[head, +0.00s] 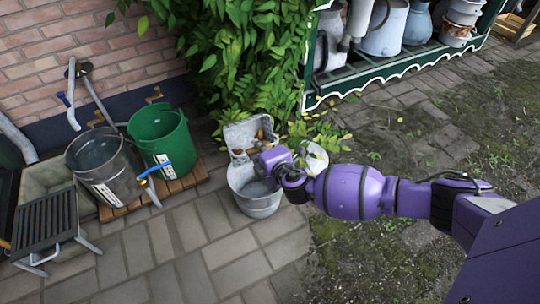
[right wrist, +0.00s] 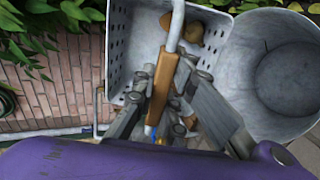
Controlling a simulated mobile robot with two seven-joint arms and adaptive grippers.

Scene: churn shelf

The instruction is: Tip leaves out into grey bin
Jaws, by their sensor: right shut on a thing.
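A pale grey perforated container (head: 242,131) with brown leaves in it stands at the foot of the leafy plant. It also shows in the right wrist view (right wrist: 135,45), with brown leaves (right wrist: 203,27) inside. My right gripper (head: 270,172) is shut on the container's wooden handle grip (right wrist: 165,80), which sits on a metal bar. The grey bin (head: 256,203) is a round metal bucket just in front of the container. It seems to be the round one at the right of the wrist view (right wrist: 290,75), and its visible inside looks empty. My left gripper is not in view.
A pale round vessel (head: 317,158) is partly hidden behind my right arm. A green shelf (head: 410,60) holds metal cans. Paving in front is clear.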

